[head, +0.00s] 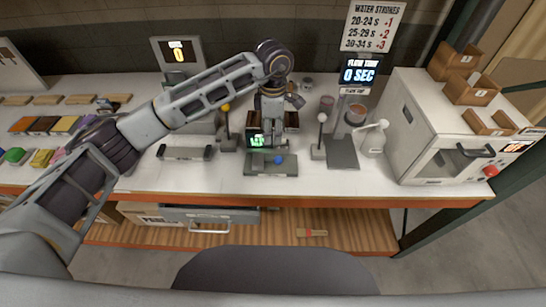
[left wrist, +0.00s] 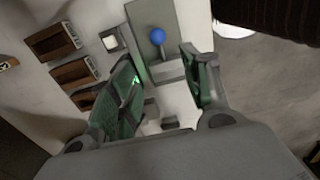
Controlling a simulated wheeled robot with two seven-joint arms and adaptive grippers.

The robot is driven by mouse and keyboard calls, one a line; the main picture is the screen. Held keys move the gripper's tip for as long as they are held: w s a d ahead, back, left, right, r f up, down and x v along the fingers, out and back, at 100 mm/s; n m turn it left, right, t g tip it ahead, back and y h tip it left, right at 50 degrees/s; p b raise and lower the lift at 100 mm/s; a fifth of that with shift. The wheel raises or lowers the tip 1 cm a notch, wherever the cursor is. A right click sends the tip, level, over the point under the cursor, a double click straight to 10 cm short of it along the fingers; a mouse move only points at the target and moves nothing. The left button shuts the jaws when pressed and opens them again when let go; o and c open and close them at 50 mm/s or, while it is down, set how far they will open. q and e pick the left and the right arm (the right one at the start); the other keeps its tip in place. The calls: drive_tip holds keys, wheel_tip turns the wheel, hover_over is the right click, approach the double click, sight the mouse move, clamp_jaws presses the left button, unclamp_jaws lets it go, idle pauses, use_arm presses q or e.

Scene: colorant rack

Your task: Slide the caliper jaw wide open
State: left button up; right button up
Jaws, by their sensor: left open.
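The caliper device (head: 262,169) is a grey stand on the white bench with a blue knob (head: 279,160) at its front. A small green display (head: 256,141) glows just above and behind it. My left gripper (head: 269,139) points down over the device, its fingers apart. In the left wrist view the blue knob (left wrist: 157,35) sits on a grey block (left wrist: 170,72), beyond and between the open fingers (left wrist: 163,82). The fingers look green-tinted. I see no clear contact with the knob. The gripper hides much of the device and its jaw. My right gripper is not in view.
Ball-topped posts (head: 321,118) stand on both sides. A timer stand (head: 342,150), a white bottle (head: 374,139) and a white oven-like machine (head: 440,150) are to the right. A grey bar (head: 185,153) lies left. The bench front (head: 300,187) is clear.

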sight(270, 160)
use_arm(q)
wheel_tip(270, 160, down, 13)
drive_tip(key=p, duration=0.2)
drive_tip(key=shift+f+p, duration=0.2)
drive_tip(key=shift+p, duration=0.2)
idle(0.4)
clamp_jaws()
